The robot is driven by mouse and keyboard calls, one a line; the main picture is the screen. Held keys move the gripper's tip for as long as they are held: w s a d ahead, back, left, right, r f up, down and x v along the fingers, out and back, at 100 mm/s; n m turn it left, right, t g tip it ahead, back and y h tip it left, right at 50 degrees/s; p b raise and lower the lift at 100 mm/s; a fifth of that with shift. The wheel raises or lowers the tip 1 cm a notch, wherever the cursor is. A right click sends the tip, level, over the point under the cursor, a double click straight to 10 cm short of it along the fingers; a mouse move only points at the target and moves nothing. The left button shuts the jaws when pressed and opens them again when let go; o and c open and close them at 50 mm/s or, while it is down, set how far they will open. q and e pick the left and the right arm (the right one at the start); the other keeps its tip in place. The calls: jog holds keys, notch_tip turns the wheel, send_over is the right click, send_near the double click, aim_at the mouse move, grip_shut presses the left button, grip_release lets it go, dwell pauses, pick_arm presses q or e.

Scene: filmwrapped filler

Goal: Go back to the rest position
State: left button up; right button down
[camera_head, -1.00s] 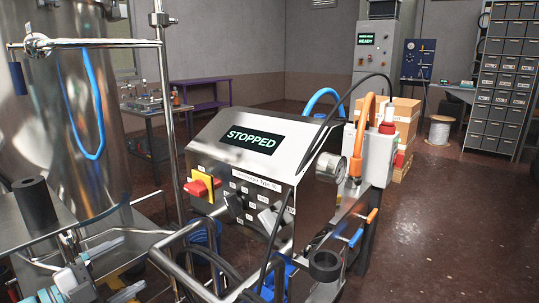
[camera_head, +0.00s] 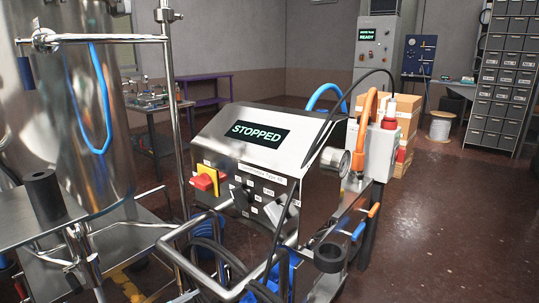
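Neither of my grippers shows in the head view. The machine with the slanted steel control box (camera_head: 300,165) stands in the middle, and its screen (camera_head: 258,134) reads STOPPED. A red rotary switch on a yellow plate (camera_head: 206,180) is on the front of the box, with its red handle lying roughly level. A round gauge (camera_head: 334,160) sits at the box's right end.
A big steel tank (camera_head: 80,120) fills the left, with rails and pipes at its base. A tube frame (camera_head: 190,262) and dark hoses are close in front. Cartons (camera_head: 402,118) and a cable spool (camera_head: 440,126) stand behind. The floor (camera_head: 455,230) at right is clear.

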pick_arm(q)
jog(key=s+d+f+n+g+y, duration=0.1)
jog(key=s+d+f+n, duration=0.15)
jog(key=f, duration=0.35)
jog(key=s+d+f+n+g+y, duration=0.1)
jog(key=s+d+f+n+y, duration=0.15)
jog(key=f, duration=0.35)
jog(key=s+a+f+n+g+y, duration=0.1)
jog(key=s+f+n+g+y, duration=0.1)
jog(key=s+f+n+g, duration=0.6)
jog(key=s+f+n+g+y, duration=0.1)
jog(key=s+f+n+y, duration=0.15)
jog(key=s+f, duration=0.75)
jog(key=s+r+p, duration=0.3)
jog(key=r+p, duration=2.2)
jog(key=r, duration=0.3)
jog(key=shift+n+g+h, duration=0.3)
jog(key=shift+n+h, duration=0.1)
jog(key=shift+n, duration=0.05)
